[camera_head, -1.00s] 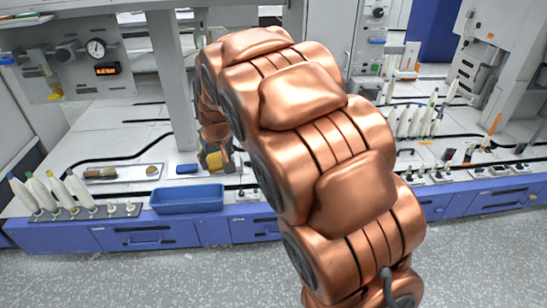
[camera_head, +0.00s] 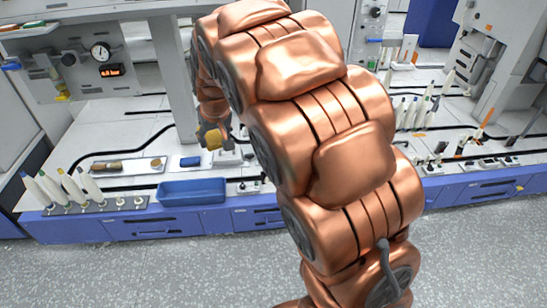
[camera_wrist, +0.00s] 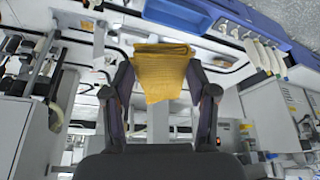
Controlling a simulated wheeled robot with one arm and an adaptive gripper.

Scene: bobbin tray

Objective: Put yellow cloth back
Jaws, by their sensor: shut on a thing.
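The yellow cloth (camera_wrist: 161,70) hangs between the two fingers of my gripper (camera_wrist: 160,85) in the wrist view, a folded piece with a ribbed surface. In the head view the cloth (camera_head: 213,140) shows as a small yellow patch at the end of my arm. There my gripper (camera_head: 212,137) is above the white worktop, behind the blue tray and in front of the grey post. The gripper is shut on the cloth and holds it clear of the worktop. My own arm hides part of the worktop to the right.
A blue tray (camera_head: 193,192) sits at the worktop's front edge. Left of it, several white bobbins (camera_head: 73,187) stand on a peg rail. A small blue block (camera_head: 190,161) and a tray with a brown item (camera_head: 107,166) lie behind. More bobbins (camera_head: 412,112) stand at right.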

